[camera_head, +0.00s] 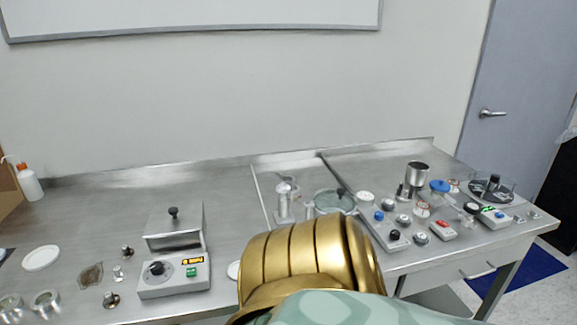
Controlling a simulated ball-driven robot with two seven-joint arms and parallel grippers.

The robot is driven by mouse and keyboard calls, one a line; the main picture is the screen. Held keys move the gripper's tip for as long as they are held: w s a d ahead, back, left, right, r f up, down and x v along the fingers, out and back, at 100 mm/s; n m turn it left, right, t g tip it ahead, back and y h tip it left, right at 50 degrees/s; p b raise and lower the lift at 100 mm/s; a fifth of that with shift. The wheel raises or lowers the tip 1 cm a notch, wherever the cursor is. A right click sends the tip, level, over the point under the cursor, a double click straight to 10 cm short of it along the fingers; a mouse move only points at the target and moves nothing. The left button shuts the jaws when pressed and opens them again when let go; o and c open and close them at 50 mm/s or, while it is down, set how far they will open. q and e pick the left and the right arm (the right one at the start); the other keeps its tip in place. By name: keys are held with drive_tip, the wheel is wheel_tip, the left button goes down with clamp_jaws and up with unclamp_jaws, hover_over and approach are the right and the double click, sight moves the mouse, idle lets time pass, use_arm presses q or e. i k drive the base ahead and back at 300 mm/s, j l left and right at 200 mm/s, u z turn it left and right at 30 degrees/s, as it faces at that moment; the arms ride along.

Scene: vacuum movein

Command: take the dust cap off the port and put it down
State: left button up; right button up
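A blue round cap-like disc (440,186) is on the right part of the steel bench, among small fittings. I cannot tell for sure whether it is the dust cap or whether it sits on a port. A metal cylinder (417,174) stands upright just left of it. Neither gripper's fingers show. A large gold and pale green shape, seemingly part of my own arm, fills the lower middle and hides the bench behind it.
A boxy instrument (174,268) stands left of centre. Glassware (285,199) and a round lidded dish (334,201) stand at the back middle. Control boxes (391,231) crowd the right. A white disc (41,258) lies far left. The back left of the bench (110,205) is clear.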

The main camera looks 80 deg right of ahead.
sight(440, 185)
drive_tip(key=z, duration=3.8)
